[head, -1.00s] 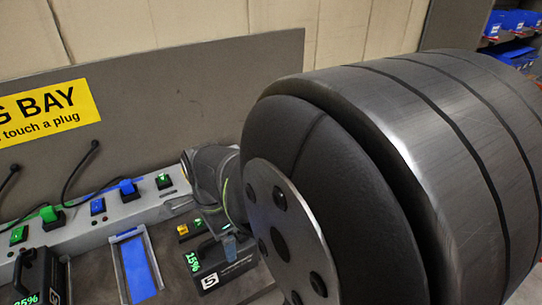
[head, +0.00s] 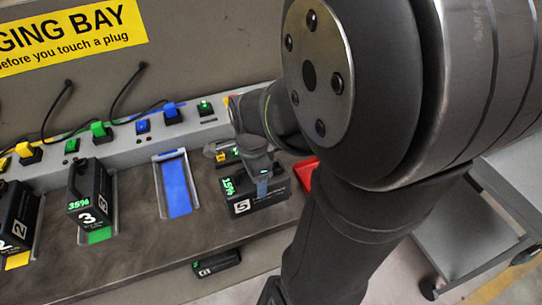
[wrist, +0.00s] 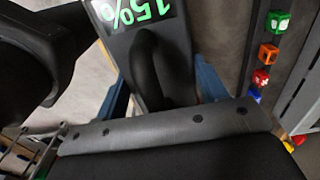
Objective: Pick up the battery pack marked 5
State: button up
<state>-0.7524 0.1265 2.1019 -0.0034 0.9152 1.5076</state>
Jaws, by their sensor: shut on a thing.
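The battery pack marked 5 (head: 241,206) is a dark block with a white 5 label and a green 15% display. It is on the bench, right of an empty blue-floored slot; whether its base touches the bench is unclear. My gripper (head: 262,178) is over its top, partly hidden by my arm. In the wrist view the pack's display (wrist: 135,10) is at the top and its dark handle (wrist: 160,70) lies between my blue-sided fingers. My gripper is shut on the pack.
The blue slot (head: 176,186) is empty. Pack 3 (head: 90,195) stands left of it in a green slot, with pack 2 (head: 18,215) farther left. A red container (head: 307,172) is right of pack 5. Plugs and cables line the ledge behind. A grey cart (head: 480,220) stands at right.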

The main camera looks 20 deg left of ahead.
grip_shut()
jog(key=shift+r, duration=0.15)
